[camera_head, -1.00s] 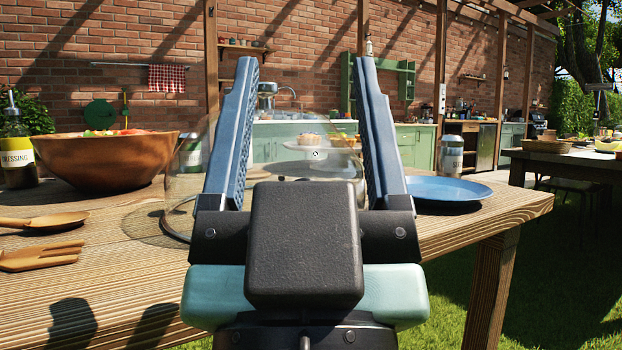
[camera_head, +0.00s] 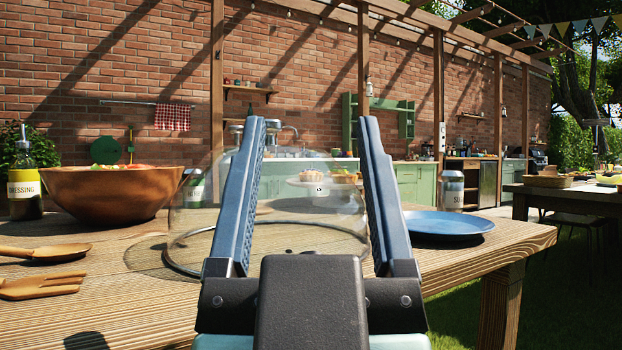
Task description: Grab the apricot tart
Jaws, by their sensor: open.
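Small pastries sit on a pale raised plate (camera_head: 322,186), seen through clear glass between my fingers. One is a pale-topped pastry (camera_head: 310,175); beside it on the right is a golden-orange pastry (camera_head: 343,177). They are too small to tell surely which is the apricot tart. A clear glass dome (camera_head: 205,215) with a dark rim stands on the table; I cannot tell whether the plate is inside or behind it. My gripper (camera_head: 316,120) is open and empty, pointing away from me, its fingers in front of the dome and apart from the pastries.
A wooden salad bowl (camera_head: 110,195), a dressing bottle (camera_head: 24,185) and wooden servers (camera_head: 42,287) are on the left of the wooden table (camera_head: 140,300). A blue plate (camera_head: 446,224) and a can (camera_head: 453,190) are on the right.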

